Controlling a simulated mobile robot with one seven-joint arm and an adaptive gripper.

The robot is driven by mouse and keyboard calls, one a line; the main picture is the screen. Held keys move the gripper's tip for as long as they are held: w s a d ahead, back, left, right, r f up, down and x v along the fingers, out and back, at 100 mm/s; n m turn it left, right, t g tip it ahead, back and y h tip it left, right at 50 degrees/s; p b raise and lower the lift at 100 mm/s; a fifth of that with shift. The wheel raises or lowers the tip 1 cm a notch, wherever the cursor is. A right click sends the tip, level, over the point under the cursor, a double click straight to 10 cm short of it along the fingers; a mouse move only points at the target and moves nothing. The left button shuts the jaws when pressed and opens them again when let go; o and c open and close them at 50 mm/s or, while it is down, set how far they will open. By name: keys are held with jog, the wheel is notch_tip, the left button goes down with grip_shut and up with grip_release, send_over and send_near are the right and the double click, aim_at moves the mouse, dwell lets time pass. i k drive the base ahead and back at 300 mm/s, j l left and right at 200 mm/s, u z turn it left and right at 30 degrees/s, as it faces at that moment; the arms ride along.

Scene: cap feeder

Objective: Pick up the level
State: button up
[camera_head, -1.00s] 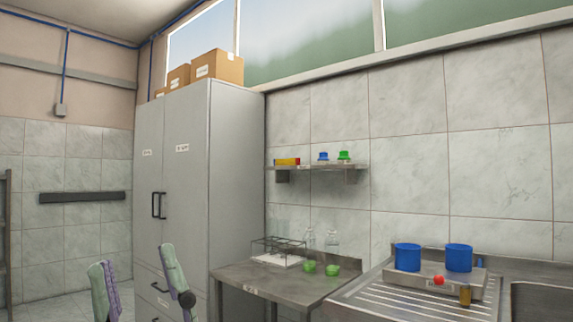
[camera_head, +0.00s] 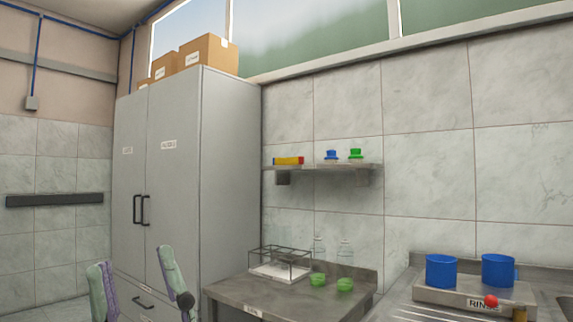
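On the wall shelf is a small yellow and red bar-shaped thing (camera_head: 289,160), which looks like the level. It lies flat near the shelf's left end, and its details are too small to read. Two green and purple parts stand at the lower left and look like parts of my own arm. I make out no fingertips, and nothing of mine is near the shelf.
The shelf (camera_head: 350,168) also holds blue (camera_head: 331,155) and green (camera_head: 356,154) capped things. Below, a metal table (camera_head: 235,295) bears a wire rack (camera_head: 280,262), glassware and green bowls (camera_head: 318,280). Blue cups (camera_head: 441,270) stand right. A tall grey cabinet (camera_head: 230,160) stands left.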

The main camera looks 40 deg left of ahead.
aim_at(295, 160)
jog(key=i+j, duration=0.1)
jog(key=j, duration=0.5)
jog(key=i+j+z, duration=0.15)
jog(key=j, duration=0.5)
jog(key=i+j, duration=0.1)
jog(key=j, duration=0.5)
jog(key=j+z, duration=0.1)
jog(key=j, duration=0.55)
jog(key=i, duration=0.05)
